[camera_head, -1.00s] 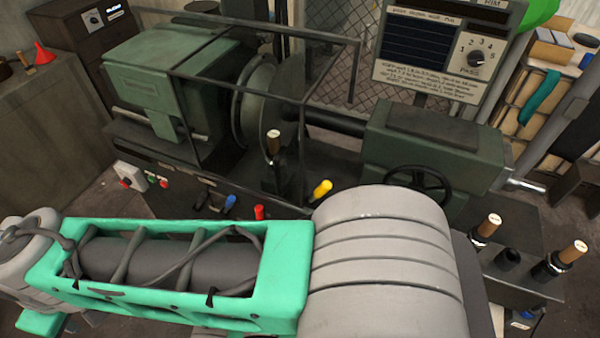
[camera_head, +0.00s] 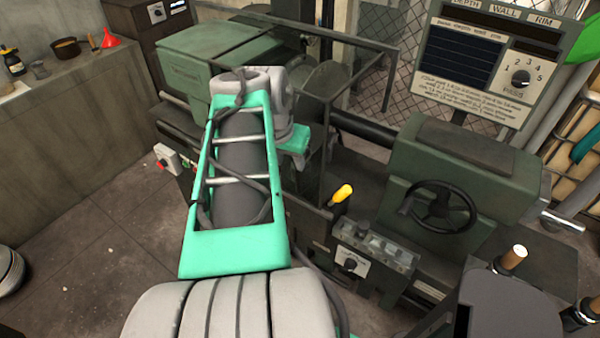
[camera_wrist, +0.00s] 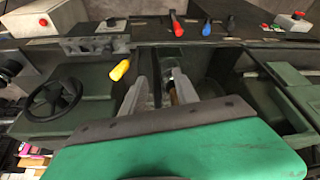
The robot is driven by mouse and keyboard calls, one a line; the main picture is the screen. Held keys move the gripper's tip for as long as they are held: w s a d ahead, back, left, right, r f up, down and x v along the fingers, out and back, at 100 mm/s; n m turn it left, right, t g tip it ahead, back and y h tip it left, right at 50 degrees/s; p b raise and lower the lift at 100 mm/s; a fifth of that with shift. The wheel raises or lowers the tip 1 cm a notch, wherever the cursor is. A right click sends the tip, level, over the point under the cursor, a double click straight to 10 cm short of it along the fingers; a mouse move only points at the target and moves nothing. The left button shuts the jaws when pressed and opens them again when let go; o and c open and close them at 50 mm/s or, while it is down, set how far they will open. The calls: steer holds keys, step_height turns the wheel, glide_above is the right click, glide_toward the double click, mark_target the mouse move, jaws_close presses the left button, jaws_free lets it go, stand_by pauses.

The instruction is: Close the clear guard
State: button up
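The clear guard (camera_head: 372,75) shows in the head view as a box-like dark bar frame over the chuck area of the green lathe. Its panes are too clear to make out, and my arm hides its left part. My gripper (camera_wrist: 163,93) shows in the wrist view with its two grey fingers apart. A dark handle with a brown end (camera_wrist: 173,97) shows between the fingers, nearer the right one. I cannot tell whether they touch it. In the head view my arm hides the fingertips, close by the guard's front.
A yellow lever (camera_head: 341,193) and a black handwheel (camera_head: 440,206) are right of my arm. Red (camera_wrist: 176,24) and blue (camera_wrist: 206,27) levers line the lathe front. A display panel (camera_head: 485,60) stands at the back right.

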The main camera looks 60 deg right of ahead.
steer(key=x, duration=0.5)
steer(key=s+x, duration=0.1)
steer(key=x, duration=0.2)
steer(key=shift+d+r+p, duration=0.15)
steer(key=shift+d+p, duration=0.1)
steer(key=shift+p, duration=0.15)
steer(key=shift+c, duration=0.3)
jaws_close()
stand_by(0.5)
